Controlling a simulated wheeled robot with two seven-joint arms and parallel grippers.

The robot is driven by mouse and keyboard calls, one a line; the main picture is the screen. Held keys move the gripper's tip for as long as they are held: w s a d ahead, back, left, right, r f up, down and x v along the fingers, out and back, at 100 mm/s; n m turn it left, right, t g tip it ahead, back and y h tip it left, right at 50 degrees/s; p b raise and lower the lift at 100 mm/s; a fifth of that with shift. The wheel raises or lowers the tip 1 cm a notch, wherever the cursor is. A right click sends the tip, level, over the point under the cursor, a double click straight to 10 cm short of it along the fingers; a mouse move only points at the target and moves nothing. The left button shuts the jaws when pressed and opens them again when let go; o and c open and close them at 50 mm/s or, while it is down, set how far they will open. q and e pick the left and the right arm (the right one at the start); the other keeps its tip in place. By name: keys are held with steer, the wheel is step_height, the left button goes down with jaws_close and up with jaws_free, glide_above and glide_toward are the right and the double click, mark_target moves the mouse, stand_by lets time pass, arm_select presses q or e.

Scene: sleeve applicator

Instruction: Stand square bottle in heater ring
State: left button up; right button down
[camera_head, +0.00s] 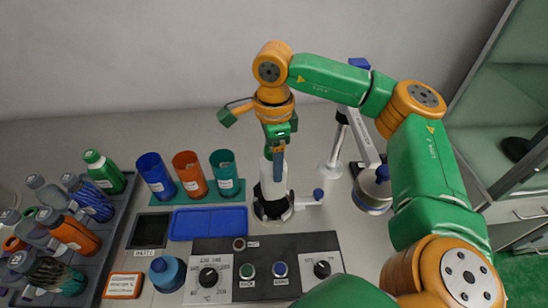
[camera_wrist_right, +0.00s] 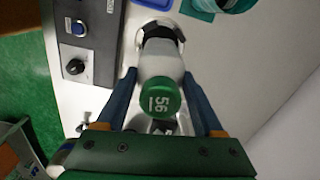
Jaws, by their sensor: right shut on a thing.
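The square bottle is pale grey-white with a green cap marked 56 in the right wrist view (camera_wrist_right: 160,95). My right gripper (camera_head: 279,155) is shut on it from above, with one blue finger on each side in the right wrist view (camera_wrist_right: 160,88). In the head view the bottle's pale body (camera_head: 268,178) hangs upright below the fingers. The dark heater ring (camera_head: 272,208) is directly under and around its lower end. I cannot tell whether the bottle's base rests on the ring's floor. My left gripper is not in view.
Blue, orange and teal cups (camera_head: 190,175) stand left of the ring, behind a blue tray (camera_head: 208,223). A control panel (camera_head: 265,268) lies in front. A rack (camera_head: 90,230) of several bottles is at far left. A post with an arm (camera_head: 345,150) stands to the right.

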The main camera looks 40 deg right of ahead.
steer(key=shift+f, duration=0.1)
steer(key=shift+f+b, duration=2.5)
steer(key=shift+f, duration=0.35)
jaws_free()
step_height(320, 180, up, 9)
steer(key=p, duration=0.7)
steer(key=shift+r+p, duration=0.1)
steer(key=shift+p, duration=0.25)
